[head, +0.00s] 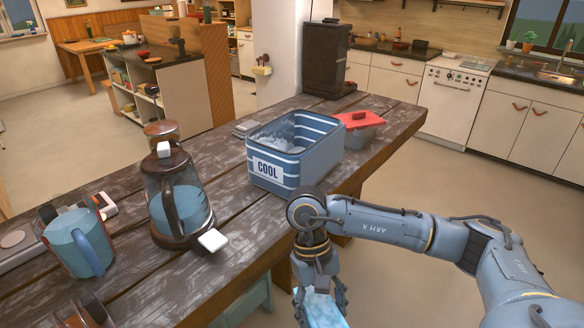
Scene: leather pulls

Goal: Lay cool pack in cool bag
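The cool bag (274,173) is a blue and white striped open box labelled "COOL", standing upright on the wooden table. Pale, ice-like contents show inside it. My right gripper (320,297) points down in front of the table's near edge, below and to the right of the bag. Its fingers are around a light blue, icy-looking cool pack (322,312), which is cut off by the bottom edge of the picture. My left gripper is not in view.
On the table (225,250), a container with a red lid (358,130) stands right behind the bag. A glass jug (178,198) and a blue mug (78,243) stand to the left. A dark appliance (325,60) stands at the far end.

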